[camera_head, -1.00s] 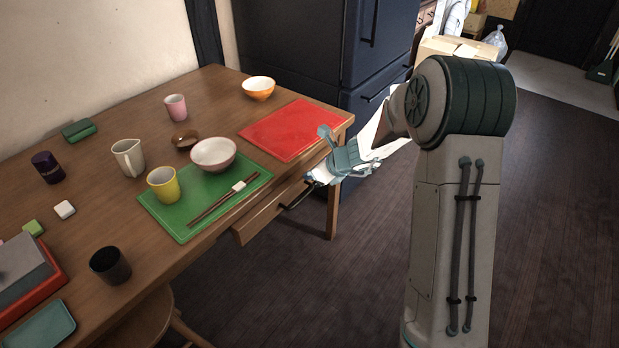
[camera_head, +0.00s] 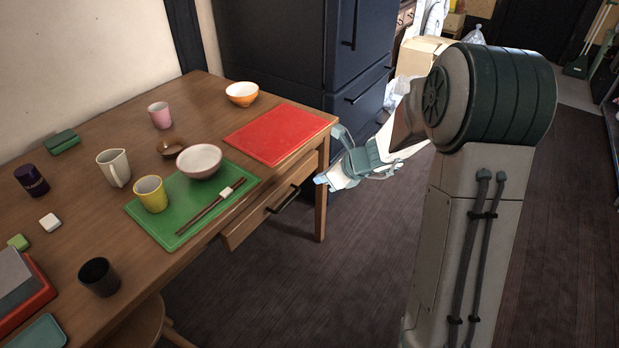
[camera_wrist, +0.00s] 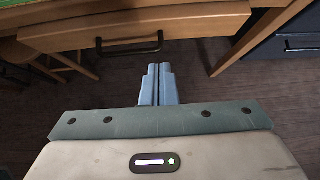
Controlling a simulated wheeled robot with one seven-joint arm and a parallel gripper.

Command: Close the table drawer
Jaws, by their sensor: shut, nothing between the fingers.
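The wooden table (camera_head: 110,223) stands at the left of the head view. Its drawer (camera_head: 245,228) is under the near edge, below the green and red mats, with a dark bar handle (camera_head: 284,200). The drawer front seems to stand out slightly from the table frame; how far is hard to tell. My gripper (camera_head: 322,180) is shut and empty, in front of and to the right of the handle, apart from it. In the wrist view, the closed fingertips (camera_wrist: 158,70) point toward the drawer front (camera_wrist: 190,22), just below and right of the handle (camera_wrist: 130,46).
A red mat (camera_head: 277,134) and a green mat (camera_head: 172,221) with a bowl, yellow cup and chopsticks lie on the tabletop. A table leg (camera_head: 321,200) stands right of the drawer. A dark fridge (camera_head: 300,45) is behind. A stool (camera_head: 140,325) is at lower left. Floor before the drawer is clear.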

